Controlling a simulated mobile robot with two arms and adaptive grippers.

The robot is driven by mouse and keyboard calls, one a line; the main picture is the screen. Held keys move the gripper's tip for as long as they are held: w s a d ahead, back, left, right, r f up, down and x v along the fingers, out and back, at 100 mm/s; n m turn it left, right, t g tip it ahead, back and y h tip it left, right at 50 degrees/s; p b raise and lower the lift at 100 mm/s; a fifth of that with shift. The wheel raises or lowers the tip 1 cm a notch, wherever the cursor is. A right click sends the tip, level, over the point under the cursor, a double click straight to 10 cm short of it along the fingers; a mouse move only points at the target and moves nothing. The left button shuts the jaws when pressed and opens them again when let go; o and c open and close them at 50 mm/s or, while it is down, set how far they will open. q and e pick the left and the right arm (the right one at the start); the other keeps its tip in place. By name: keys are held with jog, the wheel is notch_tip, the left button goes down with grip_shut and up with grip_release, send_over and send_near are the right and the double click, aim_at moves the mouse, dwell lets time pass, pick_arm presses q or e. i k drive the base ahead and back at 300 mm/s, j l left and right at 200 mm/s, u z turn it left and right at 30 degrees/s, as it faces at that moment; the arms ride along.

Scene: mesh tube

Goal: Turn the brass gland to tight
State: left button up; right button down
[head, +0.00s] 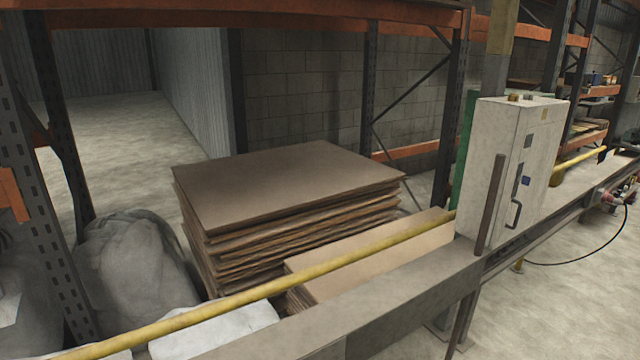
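A pale grey electrical cabinet (502,150) stands upright at the right of the head view, fixed by a post. Another small brass-coloured piece (518,266) shows below the beam. Neither of my grippers is in view.
A yellow rail (300,283) and a grey beam (390,285) cross the foreground. Stacked brown sheets (290,185) and grey sacks (135,265) lie behind them. A black cable (570,263) hangs at the right. The concrete floor (590,300) there is clear.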

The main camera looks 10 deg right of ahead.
aim_at(513, 97)
jog(key=i+l+u, duration=0.2)
jog(key=l, duration=0.7)
jog(key=l+u, duration=0.2)
jog(key=l, duration=0.65)
jog(key=i+l+u, duration=0.15)
jog(key=l, duration=0.8)
jog(key=l+u, duration=0.2)
jog(key=l, duration=0.7)
jog(key=k+l+u, duration=0.2)
jog(key=l, duration=0.65)
jog(key=k+l+u, duration=0.2)
jog(key=l, duration=0.75)
jog(key=k+l+u, duration=0.2)
jog(key=l, duration=0.7)
jog(key=k+l+u, duration=0.15)
jog(key=l, duration=0.7)
